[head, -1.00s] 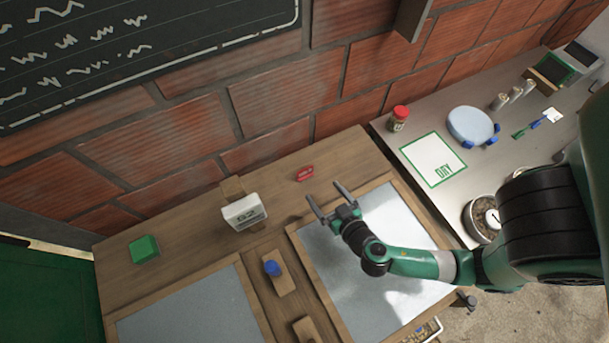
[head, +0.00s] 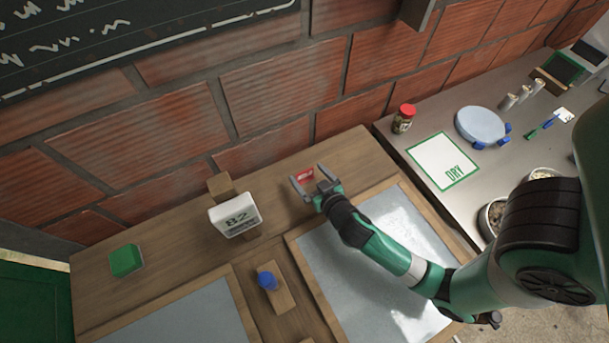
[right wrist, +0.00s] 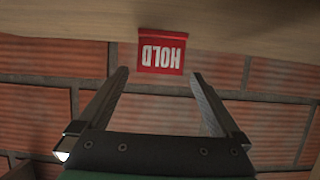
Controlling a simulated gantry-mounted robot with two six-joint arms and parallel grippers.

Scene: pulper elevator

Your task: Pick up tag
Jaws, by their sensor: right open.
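The tag is a small red piece marked HOLD in white. In the head view the tag (head: 303,175) is on the wooden bench near the brick wall. My right gripper (head: 308,176) is open, its two fingers on either side of the tag in that view. In the right wrist view the tag (right wrist: 161,52) lies just past the fingertips, roughly centred between them, with its lettering upside down. The right gripper (right wrist: 160,85) has nothing between its fingers there; I cannot tell whether either finger touches the tag. My left gripper is not in view.
A white display marked 82 (head: 236,217) stands left of the tag on the wooden bench (head: 170,252). A green block (head: 126,260) and a blue knob (head: 267,280) are farther left and nearer. A red-lidded jar (head: 404,118) and DRY mat (head: 443,161) are on the metal table.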

